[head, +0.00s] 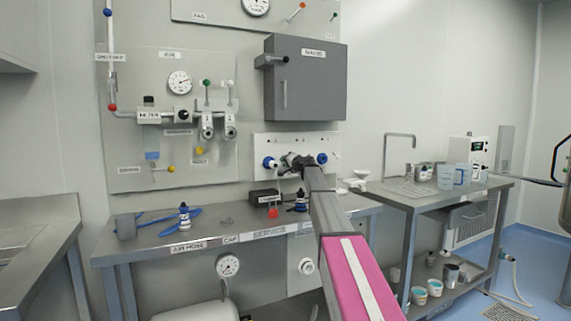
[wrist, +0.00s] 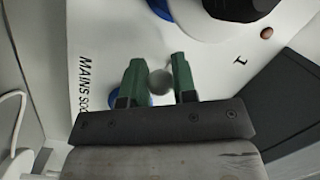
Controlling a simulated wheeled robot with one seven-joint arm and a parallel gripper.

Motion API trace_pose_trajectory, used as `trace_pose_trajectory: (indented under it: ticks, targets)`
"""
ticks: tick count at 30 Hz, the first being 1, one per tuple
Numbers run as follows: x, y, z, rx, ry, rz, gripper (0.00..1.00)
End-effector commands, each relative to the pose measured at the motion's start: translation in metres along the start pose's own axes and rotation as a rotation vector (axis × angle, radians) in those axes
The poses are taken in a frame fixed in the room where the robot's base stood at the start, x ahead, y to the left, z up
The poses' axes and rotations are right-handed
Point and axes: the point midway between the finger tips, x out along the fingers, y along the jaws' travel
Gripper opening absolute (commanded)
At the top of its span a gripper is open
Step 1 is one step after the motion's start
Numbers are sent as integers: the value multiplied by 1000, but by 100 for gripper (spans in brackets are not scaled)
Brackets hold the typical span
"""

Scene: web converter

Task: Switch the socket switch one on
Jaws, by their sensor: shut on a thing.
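A white socket panel (head: 262,142) is on the wall in the head view. It has a blue socket (head: 268,162) at its left and another blue socket (head: 322,158) at its right. My gripper (head: 292,162) is at the panel between them and hides what is there. In the wrist view, the green fingers of my gripper (wrist: 158,64) are on either side of a small grey round switch knob (wrist: 160,82) and shut on it. "MAINS SOC..." and an "I" mark are printed on the panel. A blue round part shows partly behind the fingers.
A grey wall box (head: 318,85) is above the panel. The steel bench (head: 140,247) below holds a blue-and-white bottle (head: 184,218), a dark box (head: 264,197) and a red padlock (head: 272,211). A sink table (head: 420,205) stands to the right.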

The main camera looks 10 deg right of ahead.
Motion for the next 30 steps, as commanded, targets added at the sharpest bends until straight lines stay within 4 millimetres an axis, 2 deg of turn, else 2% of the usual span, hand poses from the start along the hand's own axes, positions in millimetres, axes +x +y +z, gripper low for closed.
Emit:
trace_pose_trajectory:
  ticks: [11, 30]
  targets:
    - [-3, -9, -6, 34, -105, 155, 2]
    - [-1, -30, -22, 139, -392, 582, 2]
